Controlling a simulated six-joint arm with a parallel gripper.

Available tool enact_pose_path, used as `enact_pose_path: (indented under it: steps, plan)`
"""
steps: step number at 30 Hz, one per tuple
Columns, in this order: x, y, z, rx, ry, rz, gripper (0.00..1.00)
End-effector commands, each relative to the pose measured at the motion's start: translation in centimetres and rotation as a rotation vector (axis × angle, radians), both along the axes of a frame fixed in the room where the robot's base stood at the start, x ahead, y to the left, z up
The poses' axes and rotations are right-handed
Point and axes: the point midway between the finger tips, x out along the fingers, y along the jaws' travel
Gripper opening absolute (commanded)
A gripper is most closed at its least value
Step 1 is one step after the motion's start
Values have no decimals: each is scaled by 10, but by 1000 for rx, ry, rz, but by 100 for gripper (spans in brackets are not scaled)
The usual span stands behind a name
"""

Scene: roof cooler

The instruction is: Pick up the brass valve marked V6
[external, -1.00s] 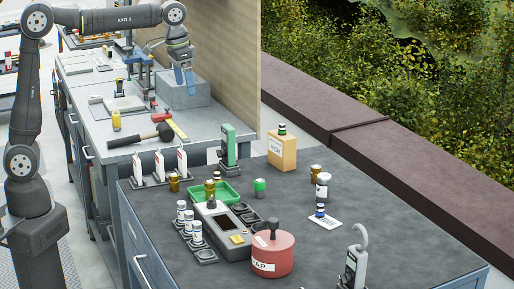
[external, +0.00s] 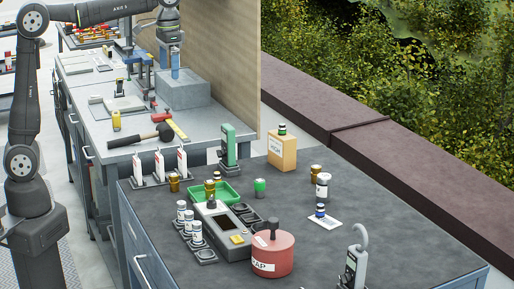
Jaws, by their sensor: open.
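Several small brass pieces that look like valves stand on the near dark bench. One brass piece (external: 174,182) is at the left beside the white cards. Another brass piece (external: 210,187) is at the green tray (external: 232,196). A third brass piece (external: 316,170) is at the right, behind a white bottle. Their markings are too small to read, so I cannot tell which is V6. My gripper (external: 175,74) is open and points down above the grey block on the far bench, well away from all the brass pieces. I see nothing held in it.
A grey device (external: 222,226) and a red drum (external: 273,254) stand mid-bench, with white bottles (external: 181,211) to their left. A green instrument (external: 229,146) and a tan box (external: 282,152) stand behind. The bench's right part is largely clear. A hammer (external: 148,136) lies on the far bench.

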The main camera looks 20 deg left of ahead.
Motion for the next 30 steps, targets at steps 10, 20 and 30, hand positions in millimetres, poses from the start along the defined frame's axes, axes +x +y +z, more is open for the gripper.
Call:
enact_pose_path:
  steps: [10, 20, 30]
  plan:
    - [0, 0, 0, 0, 0, 0, 100]
    - [0, 0, 0, 0, 0, 0, 55]
    - [12, -19, -11, -21, -16, -12, 55]
